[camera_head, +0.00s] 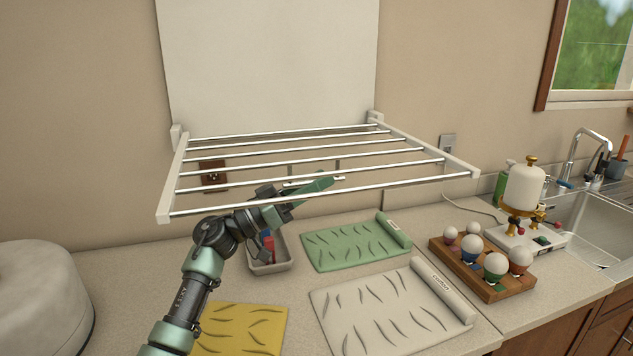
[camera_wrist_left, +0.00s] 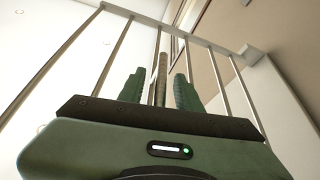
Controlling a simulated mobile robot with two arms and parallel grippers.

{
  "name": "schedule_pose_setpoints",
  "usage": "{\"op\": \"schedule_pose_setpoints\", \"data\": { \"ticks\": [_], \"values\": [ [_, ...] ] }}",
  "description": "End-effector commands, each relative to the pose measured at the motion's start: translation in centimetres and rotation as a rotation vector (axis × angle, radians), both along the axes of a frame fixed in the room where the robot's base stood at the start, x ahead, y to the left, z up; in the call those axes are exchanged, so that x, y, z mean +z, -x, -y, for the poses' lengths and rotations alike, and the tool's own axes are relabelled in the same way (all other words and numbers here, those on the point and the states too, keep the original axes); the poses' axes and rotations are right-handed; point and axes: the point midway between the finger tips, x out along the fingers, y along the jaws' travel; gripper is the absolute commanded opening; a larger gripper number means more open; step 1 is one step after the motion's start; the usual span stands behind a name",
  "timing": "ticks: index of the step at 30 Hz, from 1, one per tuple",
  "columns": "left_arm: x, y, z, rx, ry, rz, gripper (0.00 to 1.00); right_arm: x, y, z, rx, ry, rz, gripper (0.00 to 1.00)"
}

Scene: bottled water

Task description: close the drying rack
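The drying rack (camera_head: 170,190) is a white frame with several shiny metal bars. It is folded down flat from a white wall panel (camera_head: 270,60) and juts out over the counter. My left gripper (camera_head: 325,184) is at the rack's front part, its green fingers pointing to the right. In the left wrist view, the rack's bars (camera_wrist_left: 212,72) are seen from below, and my left gripper (camera_wrist_left: 160,90) has its two fingers apart. One bar shows in the gap between them; I cannot tell whether it touches. My right gripper is not in view.
On the counter below are a grey tray (camera_head: 270,265), a green mat (camera_head: 340,247), a white mat (camera_head: 385,320) and a yellow mat (camera_head: 240,330). A wooden board (camera_head: 480,280) with ball-shaped items stands to the right, near the sink (camera_head: 590,232). A round white object (camera_head: 40,300) is at left.

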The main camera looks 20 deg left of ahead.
Motion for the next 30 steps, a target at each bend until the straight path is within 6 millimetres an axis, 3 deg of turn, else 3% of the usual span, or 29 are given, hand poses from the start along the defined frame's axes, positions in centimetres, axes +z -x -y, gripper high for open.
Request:
{"op": "schedule_pose_setpoints", "data": {
  "ticks": [1,4,5,30],
  "values": [
    [-0.02,0.0,-0.02,0.0,0.0,0.0,0.32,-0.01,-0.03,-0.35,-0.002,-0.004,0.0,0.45],
    [-0.02,0.02,-0.02,0.0,0.0,0.0,0.04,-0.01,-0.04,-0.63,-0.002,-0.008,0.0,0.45],
    [-0.03,0.01,-0.03,0.0,0.0,0.0,0.0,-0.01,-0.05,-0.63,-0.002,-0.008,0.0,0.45],
    [0.01,0.02,-0.09,0.001,0.001,0.0,0.0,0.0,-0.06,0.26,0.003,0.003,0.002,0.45]
  ]
}}
